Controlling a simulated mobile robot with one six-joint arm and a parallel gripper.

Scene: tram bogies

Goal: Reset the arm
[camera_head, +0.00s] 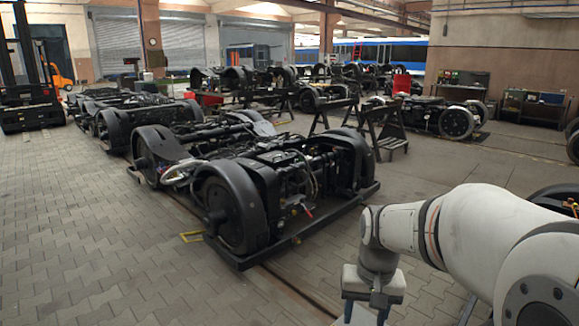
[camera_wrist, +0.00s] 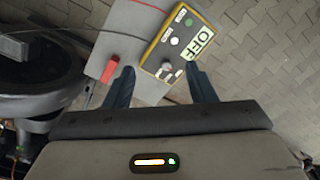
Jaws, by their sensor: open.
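My gripper (camera_wrist: 160,72) is open in the wrist view, its two dark fingers apart with nothing held between them. A yellow-edged control box (camera_wrist: 177,40) lies in front of the fingertips, with a knob, small buttons and a green "OFF" label. Whether the fingers touch the box cannot be told.
A black tram bogie (camera_head: 290,170) stands on the paved floor left of my arm, with more bogies behind it. Black trestles (camera_head: 385,130) stand beyond. A forklift (camera_head: 30,95) is at far left. The left foreground floor (camera_head: 90,240) is clear. A dark wheel part (camera_wrist: 40,80) shows in the wrist view.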

